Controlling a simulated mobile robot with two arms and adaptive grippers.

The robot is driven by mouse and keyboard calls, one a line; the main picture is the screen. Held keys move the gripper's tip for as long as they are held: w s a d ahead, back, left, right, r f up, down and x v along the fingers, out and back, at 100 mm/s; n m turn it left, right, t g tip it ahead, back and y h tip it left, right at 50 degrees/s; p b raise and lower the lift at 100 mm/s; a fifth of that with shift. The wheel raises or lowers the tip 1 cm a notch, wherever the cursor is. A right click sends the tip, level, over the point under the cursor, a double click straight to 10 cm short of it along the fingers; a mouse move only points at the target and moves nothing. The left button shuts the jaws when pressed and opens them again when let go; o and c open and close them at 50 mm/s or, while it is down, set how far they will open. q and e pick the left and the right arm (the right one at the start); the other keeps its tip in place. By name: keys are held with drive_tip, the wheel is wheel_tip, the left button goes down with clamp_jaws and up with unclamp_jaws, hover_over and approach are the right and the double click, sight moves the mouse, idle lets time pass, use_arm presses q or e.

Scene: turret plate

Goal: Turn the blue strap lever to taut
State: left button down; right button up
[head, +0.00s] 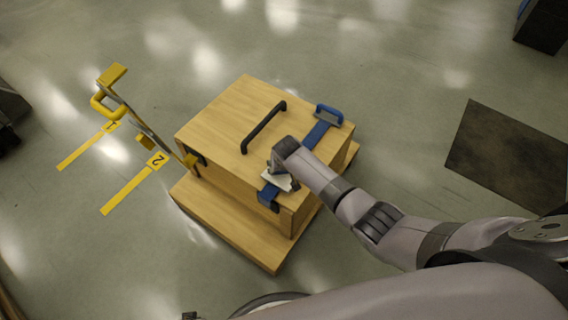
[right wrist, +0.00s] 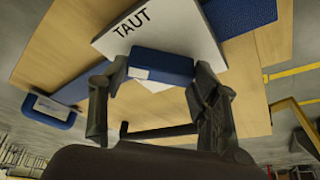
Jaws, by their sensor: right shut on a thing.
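The blue strap lever (right wrist: 162,66) shows in the right wrist view as a blue block at the edge of a white plate (right wrist: 165,28) printed TAUT. My right gripper (head: 277,172) has a finger on each side of the lever and is shut on it. In the head view the gripper and wrist hide most of the lever. The blue strap (head: 316,134) crosses the top of a wooden box (head: 225,115), from a blue handle (head: 330,112) to the near side edge. My left gripper is not in view.
A black bar handle (head: 263,127) stands on the box top close to my right gripper. A yellow-handled post (head: 112,75) rises at the left, by floor strips marked 1 and 2. A dark mat (head: 510,155) lies right. The floor around is mostly clear.

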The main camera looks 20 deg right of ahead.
drive_tip(key=shift+a+m+h, duration=0.15)
drive_tip(key=shift+m+h, duration=0.15)
drive_tip(key=shift+m, duration=1.1)
drive_tip(key=shift+f+m+g+h, duration=0.1)
drive_tip(key=shift+m+g+h, duration=0.2)
drive_tip(key=shift+m, duration=0.6)
drive_tip(key=m+h+b, duration=0.1)
drive_tip(key=m, duration=0.2)
drive_tip(key=shift+g, duration=0.4)
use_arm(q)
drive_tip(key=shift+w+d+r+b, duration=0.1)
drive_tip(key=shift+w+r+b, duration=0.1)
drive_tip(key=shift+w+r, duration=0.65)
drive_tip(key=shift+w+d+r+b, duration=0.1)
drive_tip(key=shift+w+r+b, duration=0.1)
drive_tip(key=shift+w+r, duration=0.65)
use_arm(e)
drive_tip(key=shift+w+m+h, duration=0.1)
drive_tip(key=shift+m+h, duration=0.2)
drive_tip(key=shift+m, duration=0.2)
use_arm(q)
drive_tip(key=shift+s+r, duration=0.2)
use_arm(e)
drive_tip(key=o, duration=1.1)
drive_tip(key=shift+o, duration=0.2)
